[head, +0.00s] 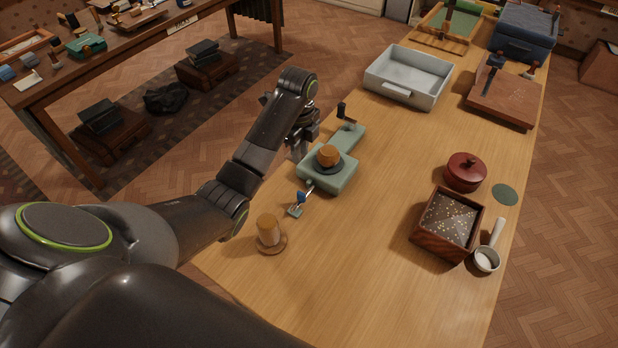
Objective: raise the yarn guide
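A green winder (325,179) stands on the wooden table with an orange-brown spool (328,155) on its dark round top. A small metal arm with a blue piece (301,197) sticks out from its near side and ends in a small flat plate. A dark upright piece (342,110) stands at the far end of the winder's green extension. I cannot tell for certain which of these is the yarn guide. My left gripper (303,142) points down beside the winder's far left side, and its fingertips are hard to make out. My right gripper is out of view.
A second spool on a round base (268,231) stands near the table's front left edge. A grey tray (406,78) is farther back. A red lidded pot (465,173), a wooden box (447,224) and a scoop (488,256) are at right. The table's middle is clear.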

